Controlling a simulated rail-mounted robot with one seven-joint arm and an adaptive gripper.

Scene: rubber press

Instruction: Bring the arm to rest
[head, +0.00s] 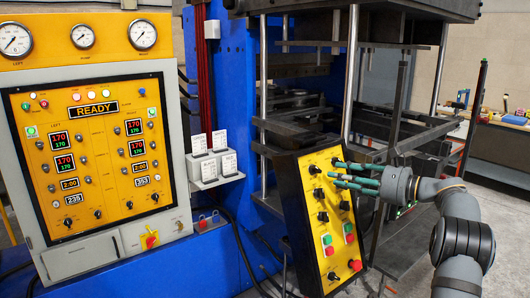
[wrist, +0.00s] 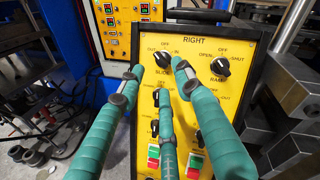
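My gripper (head: 339,174) has three teal fingers and is in front of the yellow control box (head: 297,214), pointing at its upper part. In the wrist view my gripper (wrist: 160,78) has its fingertips spread apart with nothing between them. The black slide knob (wrist: 162,59) shows beyond and between the two upper fingertips. A gap shows between the fingertips and the knob in the head view (head: 314,169). The ram knob (wrist: 219,66) is to the right, clear of the fingers. My fingers partly hide the lower knobs and labels.
The blue press (head: 230,100) with dark platens and steel rods stands behind the box. A large panel (head: 95,130) reading READY is at left, with white card holders (head: 215,160) beside it. A workbench (head: 503,145) is at far right. Open floor lies at the lower right.

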